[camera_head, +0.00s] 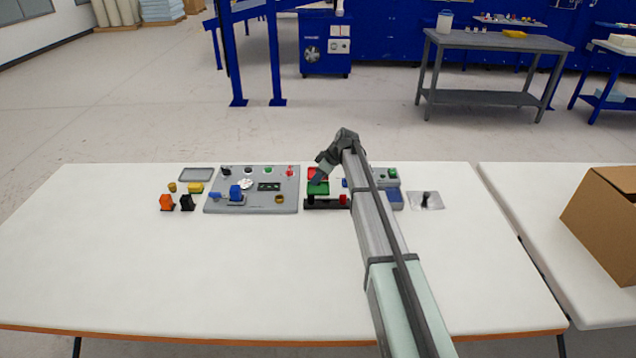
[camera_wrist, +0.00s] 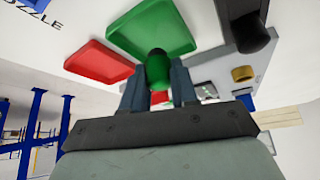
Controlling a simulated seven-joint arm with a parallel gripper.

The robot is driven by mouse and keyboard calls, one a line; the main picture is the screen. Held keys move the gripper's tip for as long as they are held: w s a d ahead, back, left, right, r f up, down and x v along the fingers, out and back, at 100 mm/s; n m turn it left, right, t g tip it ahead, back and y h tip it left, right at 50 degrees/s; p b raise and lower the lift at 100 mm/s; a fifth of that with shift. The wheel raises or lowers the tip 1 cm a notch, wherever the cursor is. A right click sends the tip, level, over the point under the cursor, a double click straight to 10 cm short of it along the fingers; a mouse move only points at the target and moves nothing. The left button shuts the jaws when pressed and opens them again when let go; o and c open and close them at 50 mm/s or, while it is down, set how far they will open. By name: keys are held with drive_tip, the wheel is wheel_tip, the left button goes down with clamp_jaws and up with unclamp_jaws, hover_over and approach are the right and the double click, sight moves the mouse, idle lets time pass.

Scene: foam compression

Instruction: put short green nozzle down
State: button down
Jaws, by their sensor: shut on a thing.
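The short green nozzle (camera_wrist: 157,70) is held between the two fingers of my gripper (camera_wrist: 158,88) in the wrist view. The nozzle's tip overlaps the near edge of a green tray (camera_wrist: 150,28); I cannot tell whether it touches the tray. A red tray (camera_wrist: 98,62) lies beside the green one. In the head view my gripper (camera_head: 320,178) is low over the green tray (camera_head: 318,190), and the red tray (camera_head: 313,172) is just behind it. The nozzle cannot be made out there.
A black rack (camera_head: 325,204) stands in front of the green tray. A grey board (camera_head: 252,204) with several fittings lies to the left, and a blue block (camera_head: 396,198) to the right. The front of the white table (camera_head: 200,270) is clear.

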drive_tip(key=shift+f, duration=1.15)
drive_tip(key=shift+f, duration=0.15)
drive_tip(key=c, duration=1.1)
unclamp_jaws()
drive_tip(key=shift+c, duration=0.2)
drive_tip(key=v, duration=1.2)
